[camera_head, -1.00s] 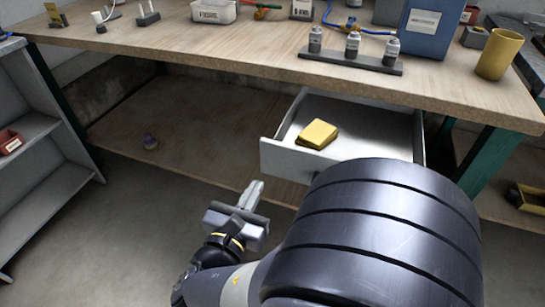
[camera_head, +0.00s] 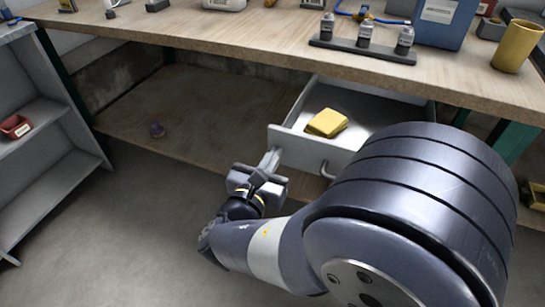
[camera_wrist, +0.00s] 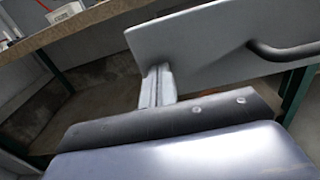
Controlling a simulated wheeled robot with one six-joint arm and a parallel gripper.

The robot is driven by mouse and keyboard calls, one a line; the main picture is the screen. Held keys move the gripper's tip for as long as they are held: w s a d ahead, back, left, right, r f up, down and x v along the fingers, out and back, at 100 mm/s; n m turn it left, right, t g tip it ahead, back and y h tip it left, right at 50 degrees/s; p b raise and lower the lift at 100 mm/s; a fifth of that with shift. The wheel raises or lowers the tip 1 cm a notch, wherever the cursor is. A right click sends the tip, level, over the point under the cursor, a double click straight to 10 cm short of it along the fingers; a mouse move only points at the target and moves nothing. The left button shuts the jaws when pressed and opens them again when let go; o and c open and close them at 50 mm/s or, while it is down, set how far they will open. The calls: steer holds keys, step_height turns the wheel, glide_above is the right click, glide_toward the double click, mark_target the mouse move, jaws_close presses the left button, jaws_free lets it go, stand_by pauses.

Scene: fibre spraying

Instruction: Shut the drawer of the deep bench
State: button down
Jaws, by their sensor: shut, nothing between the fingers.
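The drawer (camera_head: 284,140) of the wooden-topped deep bench (camera_head: 240,50) stands pulled out below the top. It is light grey, with a yellow sponge-like block (camera_head: 327,122) lying inside. Its handle (camera_head: 325,170) shows on the front, partly hidden by my arm. My gripper (camera_head: 271,158) is shut and empty, at the left end of the drawer front. In the wrist view the closed fingers (camera_wrist: 158,86) reach the lower left part of the drawer front (camera_wrist: 220,45); they look very close to it or touching.
A grey shelf unit (camera_head: 60,160) with a red bin (camera_head: 15,126) stands at the left. Bottles in a dark rack (camera_head: 361,49) and a yellow cup (camera_head: 516,46) stand on the bench top. Floor at lower left is clear.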

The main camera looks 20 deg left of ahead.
mark_target(304, 111)
steer(key=w, duration=0.7)
steer(key=w+d, duration=0.1)
steer(key=w, duration=1.3)
steer(key=shift+w+d, duration=0.15)
steer(key=shift+d, duration=0.2)
steer(key=shift+w+r, duration=0.15)
steer(key=shift+w, duration=0.05)
steer(key=shift+r, duration=0.1)
